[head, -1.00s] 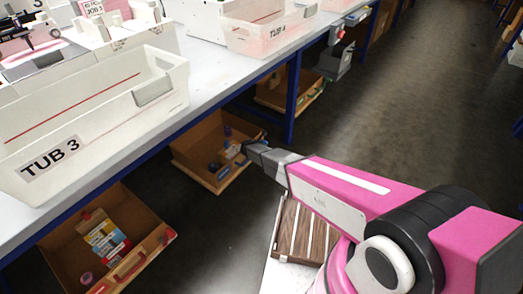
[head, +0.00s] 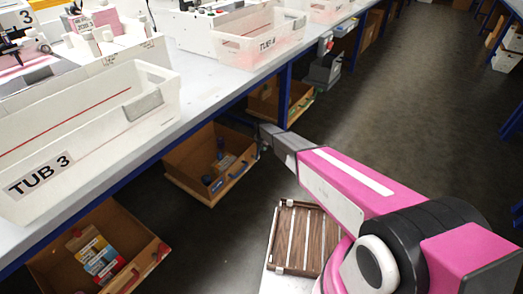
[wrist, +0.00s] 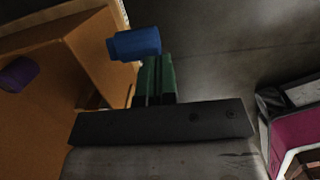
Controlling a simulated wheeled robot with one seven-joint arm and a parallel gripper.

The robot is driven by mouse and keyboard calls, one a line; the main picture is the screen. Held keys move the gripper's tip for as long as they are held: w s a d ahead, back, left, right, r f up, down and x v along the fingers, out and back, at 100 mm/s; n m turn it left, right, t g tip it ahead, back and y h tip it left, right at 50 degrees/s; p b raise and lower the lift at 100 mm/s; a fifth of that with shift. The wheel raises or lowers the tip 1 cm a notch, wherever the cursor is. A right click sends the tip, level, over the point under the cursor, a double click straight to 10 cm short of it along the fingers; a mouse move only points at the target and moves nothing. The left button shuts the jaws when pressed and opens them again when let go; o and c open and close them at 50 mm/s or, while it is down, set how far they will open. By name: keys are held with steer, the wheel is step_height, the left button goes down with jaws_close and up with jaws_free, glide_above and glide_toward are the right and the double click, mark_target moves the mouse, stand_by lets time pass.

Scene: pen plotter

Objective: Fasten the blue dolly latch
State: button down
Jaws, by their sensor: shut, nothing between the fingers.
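The wooden dolly (head: 178,178) with blue fittings sits on the floor under the bench. In the wrist view, a blue rounded block (wrist: 134,43), seemingly the latch, stands out at the edge of the orange-brown dolly wall (wrist: 85,55).
A dolly with red fittings (head: 75,222) stands at the left, and another dolly (head: 262,105) stands farther back. A blue bench leg (head: 285,95) rises close to my gripper. The aisle floor at the right is clear.

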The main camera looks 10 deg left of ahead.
steer(key=shift+w+d+f, duration=0.15)
steer(key=shift+w+d, duration=0.1)
steer(key=shift+w, duration=0.35)
stand_by(0.3)
steer(key=s+a+r, duration=0.1)
steer(key=s+r, duration=0.2)
steer(key=r, duration=0.9)
steer(key=shift+s+a+r, duration=0.2)
steer(key=shift+r, duration=0.1)
